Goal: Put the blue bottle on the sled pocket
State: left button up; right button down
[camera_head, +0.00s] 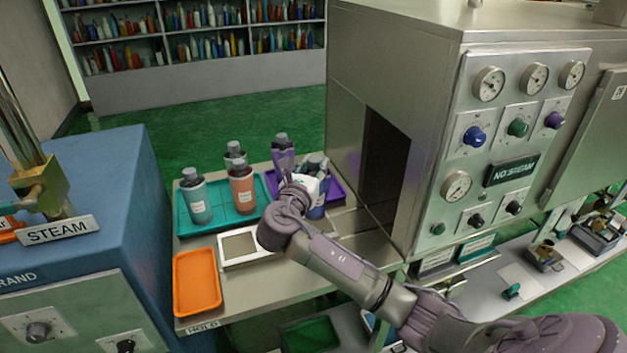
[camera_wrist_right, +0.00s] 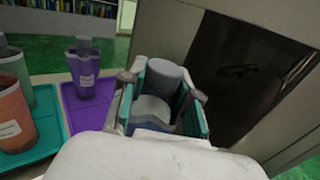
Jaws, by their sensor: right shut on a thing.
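My right gripper (camera_head: 318,172) is shut on the blue bottle (camera_head: 318,208), which is upright and partly hidden by the gripper and wrist. In the right wrist view, the bottle's grey cap (camera_wrist_right: 165,78) sits between the fingers of the gripper (camera_wrist_right: 165,105). The bottle is near the right end of the purple tray (camera_head: 335,186), in front of the machine's dark opening. I cannot tell whether its base touches anything. I cannot make out the sled pocket with certainty; my arm covers part of the bench there. My left gripper is out of view.
A teal tray (camera_head: 221,218) holds several bottles, one teal (camera_head: 197,200) and one orange (camera_head: 242,190). A purple bottle (camera_wrist_right: 86,72) stands on the purple tray. A white-framed plate (camera_head: 228,262) and an empty orange tray (camera_head: 196,283) lie nearer. The steel machine (camera_head: 400,60) stands close on the right.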

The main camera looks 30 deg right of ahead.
jog(key=shift+w+f, duration=0.15)
jog(key=shift+f, duration=0.05)
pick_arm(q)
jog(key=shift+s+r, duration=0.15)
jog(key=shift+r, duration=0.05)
pick_arm(e)
notch_tip(320, 180, down, 4)
jog(key=shift+r, duration=0.1)
jog(key=c, duration=0.8)
grip_release()
